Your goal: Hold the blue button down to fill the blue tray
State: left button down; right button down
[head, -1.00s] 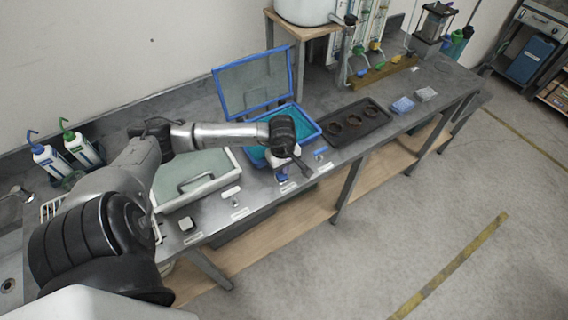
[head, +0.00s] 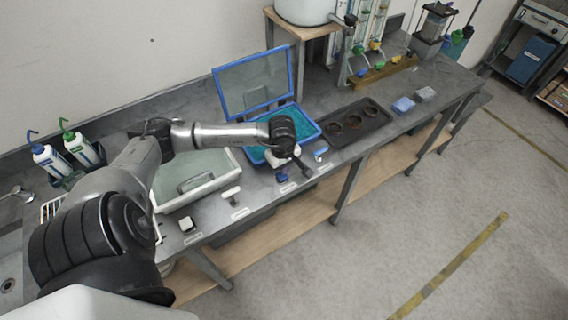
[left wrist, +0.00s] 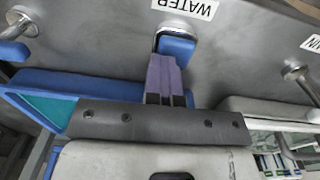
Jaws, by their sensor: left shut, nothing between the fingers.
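The blue tray (head: 314,127) stands on the metal bench with its blue-framed lid raised, and teal shows inside it. It also shows in the left wrist view (left wrist: 85,83), at the left. The blue button (head: 281,177) is at the bench front beside the tray. In the left wrist view the blue button (left wrist: 178,48) lies just under a WATER label. My left gripper (left wrist: 164,68) is shut and empty, its fingertips over the button's lower part. Contact and how far the button is pressed cannot be told. My left gripper (head: 303,171) is partly seen from above. My right gripper is out of view.
Another blue control (head: 320,154) sits right of the button, a white one (head: 231,193) left. A pale lidded tray (head: 200,183) is left of the blue tray, a dark tray (head: 352,124) right. Bottles (head: 80,150) stand far left. The floor in front is free.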

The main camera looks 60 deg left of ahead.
pick_arm(q)
jog(key=shift+s+d+f, duration=0.15)
jog(key=shift+s+f, duration=0.3)
jog(key=shift+f, duration=0.3)
jog(key=r+p, duration=0.1)
jog(key=r, duration=0.3)
jog(key=r+p, duration=0.1)
jog(key=r, duration=0.1)
jog(key=shift+w+p, duration=0.3)
notch_tip(320, 180, up, 10)
jog(key=shift+w+f, duration=0.15)
jog(key=shift+f, duration=0.1)
jog(key=shift+f, duration=0.1)
